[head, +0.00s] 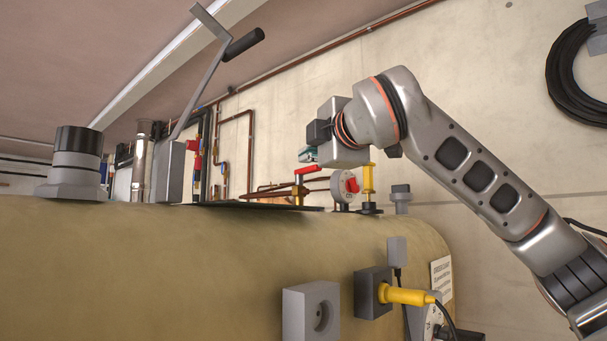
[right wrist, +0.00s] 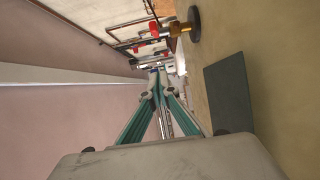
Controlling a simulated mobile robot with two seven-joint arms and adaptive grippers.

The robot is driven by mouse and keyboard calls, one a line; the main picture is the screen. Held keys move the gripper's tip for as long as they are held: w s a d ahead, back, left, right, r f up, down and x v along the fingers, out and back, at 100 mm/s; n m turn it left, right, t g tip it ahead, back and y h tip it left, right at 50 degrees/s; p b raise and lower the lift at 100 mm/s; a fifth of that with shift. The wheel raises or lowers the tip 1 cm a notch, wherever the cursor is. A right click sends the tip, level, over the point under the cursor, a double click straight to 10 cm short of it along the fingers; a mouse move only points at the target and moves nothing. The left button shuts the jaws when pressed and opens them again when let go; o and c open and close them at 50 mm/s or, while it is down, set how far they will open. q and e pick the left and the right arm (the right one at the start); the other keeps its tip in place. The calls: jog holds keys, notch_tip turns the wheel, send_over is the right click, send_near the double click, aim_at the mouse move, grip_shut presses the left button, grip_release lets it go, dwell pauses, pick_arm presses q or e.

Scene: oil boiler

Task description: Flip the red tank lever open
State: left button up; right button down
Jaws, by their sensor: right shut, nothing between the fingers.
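The red tank lever (head: 307,170) sits on top of a brass valve (head: 298,191) on the tank, below the right gripper in the head view. In the right wrist view a red lever (right wrist: 176,29) on a brass stem with a black round base shows above and right of the fingertips. My right gripper (head: 308,155) has teal fingers, closed together and empty, a little above the lever in the head view. Its fingers (right wrist: 158,74) also show shut in the right wrist view. They appear apart from the lever. My left gripper is out of view.
The beige tank (head: 190,255) fills the lower area. A dark plate (right wrist: 228,95) lies on the tank. A tall crank (head: 208,75) rises at left. Copper pipes run along the wall.

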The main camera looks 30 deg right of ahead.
aim_at(306, 168)
jog(key=shift+w+f, duration=0.2)
jog(key=shift+w, duration=0.45)
jog(key=shift+r, duration=0.1)
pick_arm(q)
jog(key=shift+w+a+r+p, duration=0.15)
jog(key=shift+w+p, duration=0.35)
pick_arm(e)
jog(key=w+d, duration=0.2)
jog(key=w, duration=0.1)
jog(key=w+d, duration=0.1)
jog(key=w, duration=0.2)
jog(key=w+d, duration=0.2)
jog(key=w, duration=0.1)
jog(key=shift+w+d, duration=0.35)
jog(key=shift+d, duration=0.1)
